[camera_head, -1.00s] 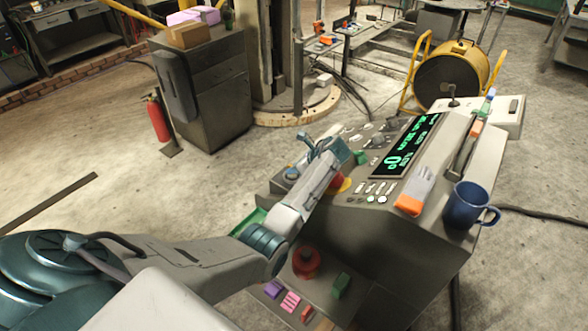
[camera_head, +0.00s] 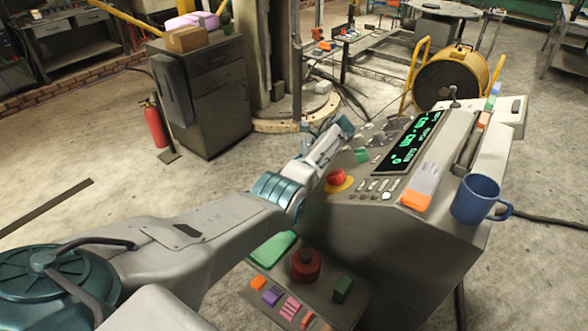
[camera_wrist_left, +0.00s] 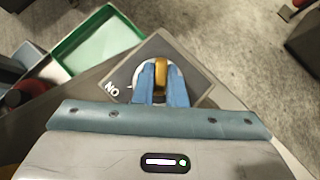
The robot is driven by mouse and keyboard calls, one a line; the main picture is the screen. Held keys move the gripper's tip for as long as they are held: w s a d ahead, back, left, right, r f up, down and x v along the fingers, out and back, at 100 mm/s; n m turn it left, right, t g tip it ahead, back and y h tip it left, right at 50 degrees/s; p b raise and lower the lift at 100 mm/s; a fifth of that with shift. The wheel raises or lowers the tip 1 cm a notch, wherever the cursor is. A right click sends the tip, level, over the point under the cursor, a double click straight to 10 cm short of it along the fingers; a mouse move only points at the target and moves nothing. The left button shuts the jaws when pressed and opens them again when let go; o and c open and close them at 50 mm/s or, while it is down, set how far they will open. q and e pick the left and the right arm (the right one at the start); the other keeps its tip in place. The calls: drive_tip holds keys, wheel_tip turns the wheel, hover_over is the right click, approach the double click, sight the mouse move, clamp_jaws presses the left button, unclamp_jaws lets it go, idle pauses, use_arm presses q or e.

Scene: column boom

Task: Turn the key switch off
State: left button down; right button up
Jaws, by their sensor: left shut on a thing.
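My left gripper (camera_head: 318,127) reaches over the far left end of the grey control console (camera_head: 410,225). In the left wrist view its blue fingers (camera_wrist_left: 162,82) are shut on the yellow-orange key (camera_wrist_left: 161,72). The key stands on a round light switch face, set in a dark square plate (camera_wrist_left: 205,75). Upside-down lettering that reads "ON" is on the left part of the plate. The fingers cover part of the switch face, and no other label shows. In the head view my arm and gripper hide the key. My right gripper is not in view.
A red button (camera_head: 336,178) on a yellow base sits close to my wrist. A lower shelf holds a red knob (camera_head: 305,264) and a green tray (camera_head: 273,248).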

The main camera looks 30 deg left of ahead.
use_arm(q)
drive_tip(key=shift+f, duration=0.1)
idle(0.3)
drive_tip(key=c, duration=1.5)
unclamp_jaws()
drive_tip(key=shift+b+v, duration=2.6)
drive_tip(key=shift+v, duration=2.85)
drive_tip(key=shift+f, duration=0.1)
